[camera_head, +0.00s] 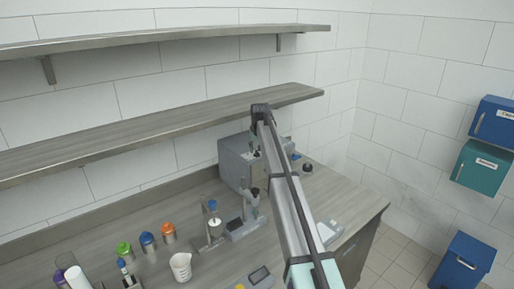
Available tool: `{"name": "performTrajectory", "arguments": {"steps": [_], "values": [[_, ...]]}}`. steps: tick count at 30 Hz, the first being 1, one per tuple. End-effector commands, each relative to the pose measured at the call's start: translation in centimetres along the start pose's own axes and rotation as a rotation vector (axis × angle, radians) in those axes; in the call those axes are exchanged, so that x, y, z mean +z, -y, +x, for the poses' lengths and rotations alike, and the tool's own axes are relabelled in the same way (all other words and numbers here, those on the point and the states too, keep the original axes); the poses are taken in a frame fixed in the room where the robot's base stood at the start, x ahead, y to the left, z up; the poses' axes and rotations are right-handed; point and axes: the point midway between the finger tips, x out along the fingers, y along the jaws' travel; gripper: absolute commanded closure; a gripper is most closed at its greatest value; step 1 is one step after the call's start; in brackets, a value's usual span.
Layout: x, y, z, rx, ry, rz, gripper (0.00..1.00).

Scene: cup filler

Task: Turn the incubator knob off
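A grey metal box-shaped device (233,160), which looks like the incubator, stands on the counter against the back wall under the lower shelf. My arm crosses in front of its right side and hides much of its front. I cannot make out its knob or how the knob is turned. My arm reaches up from the bottom of the picture and bends down at its top, by the shelf's edge. My gripper (255,154) is small and partly hidden beside the device's front; whether it touches it, and whether it is open or shut, cannot be told.
Grey instruments (245,222) stand in front of the device. A white beaker (181,267) and bottles with green (124,248), blue (147,238) and orange (168,229) caps stand at left. The lower shelf (150,135) overhangs the counter. Small dark-topped items sit right of my arm.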

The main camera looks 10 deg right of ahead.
Motion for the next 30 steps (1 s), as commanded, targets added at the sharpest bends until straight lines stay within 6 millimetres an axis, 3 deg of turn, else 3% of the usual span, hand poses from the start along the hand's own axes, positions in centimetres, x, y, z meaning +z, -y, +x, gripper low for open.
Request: {"name": "performTrajectory", "arguments": {"steps": [6,14,15,18,30], "values": [[0.0,0.0,1.4,0.000,0.000,0.000,0.62],[0.0,0.0,1.5,0.000,0.000,0.000,0.62],[0.0,0.0,1.5,0.000,0.000,0.000,0.66],[0.0,0.0,1.5,0.000,0.000,0.000,1.00],[0.0,-0.1,1.6,-0.009,-0.001,-0.021,1.00]]}}
